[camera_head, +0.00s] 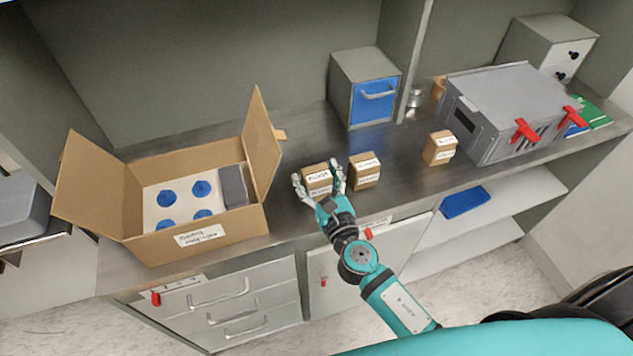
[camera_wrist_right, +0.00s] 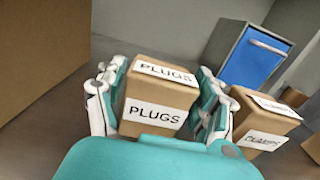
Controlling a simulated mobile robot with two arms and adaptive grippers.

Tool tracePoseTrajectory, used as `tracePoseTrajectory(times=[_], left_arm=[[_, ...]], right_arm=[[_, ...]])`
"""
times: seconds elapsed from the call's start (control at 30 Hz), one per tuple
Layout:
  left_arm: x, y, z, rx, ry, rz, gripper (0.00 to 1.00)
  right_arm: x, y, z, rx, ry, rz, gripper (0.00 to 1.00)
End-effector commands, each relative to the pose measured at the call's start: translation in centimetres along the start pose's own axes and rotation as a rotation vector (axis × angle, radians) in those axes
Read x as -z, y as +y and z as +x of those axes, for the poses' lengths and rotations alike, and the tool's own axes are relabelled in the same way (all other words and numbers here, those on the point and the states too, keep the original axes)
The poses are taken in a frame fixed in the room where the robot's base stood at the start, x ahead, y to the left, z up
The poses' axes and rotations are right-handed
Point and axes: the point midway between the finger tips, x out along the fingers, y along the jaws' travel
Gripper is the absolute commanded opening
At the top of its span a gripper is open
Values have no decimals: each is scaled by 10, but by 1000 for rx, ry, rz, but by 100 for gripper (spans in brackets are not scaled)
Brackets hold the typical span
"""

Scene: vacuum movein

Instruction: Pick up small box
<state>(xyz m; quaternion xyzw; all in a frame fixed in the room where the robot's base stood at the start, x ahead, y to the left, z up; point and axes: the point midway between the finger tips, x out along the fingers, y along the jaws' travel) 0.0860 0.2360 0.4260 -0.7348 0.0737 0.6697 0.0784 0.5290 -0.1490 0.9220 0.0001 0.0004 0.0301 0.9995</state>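A small brown cardboard box with white PLUGS labels (camera_head: 317,181) stands upright on the metal counter, right of the large open carton. It fills the middle of the right wrist view (camera_wrist_right: 156,98). My right gripper (camera_head: 319,178) reaches in from the front, with one finger on each side of this box. In the right wrist view the fingers (camera_wrist_right: 160,95) stand close beside the box's left and right faces. They look spread around it; whether either finger touches is unclear. My left gripper is not in view.
A similar small box (camera_head: 365,171) stands just right of the gripper, another (camera_head: 439,148) farther right. The large open carton (camera_head: 208,238) is on the left. A blue-fronted drawer unit (camera_head: 372,100) stands behind, and a grey case (camera_head: 510,105) with red latches on the right.

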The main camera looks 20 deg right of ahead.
Motion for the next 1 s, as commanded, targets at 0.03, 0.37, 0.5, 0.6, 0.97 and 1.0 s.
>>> tracePoseTrajectory(times=[0.03, 0.37, 0.5, 0.6, 0.97, 1.0], left_arm=[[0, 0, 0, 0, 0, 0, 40], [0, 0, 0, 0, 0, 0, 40], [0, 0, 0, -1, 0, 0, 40], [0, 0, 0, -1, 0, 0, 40], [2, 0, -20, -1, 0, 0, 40], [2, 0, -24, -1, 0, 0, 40]], right_arm=[[0, 0, 0, 0, 0, 0, 60], [0, 0, 0, 0, 0, 0, 19], [-1, 0, 0, 0, -2, 0, 19], [-1, 0, 0, 0, -2, 0, 19], [-31, 0, 0, -1, -4, 0, 19], [-37, 0, 0, 0, -5, -2, 19]])
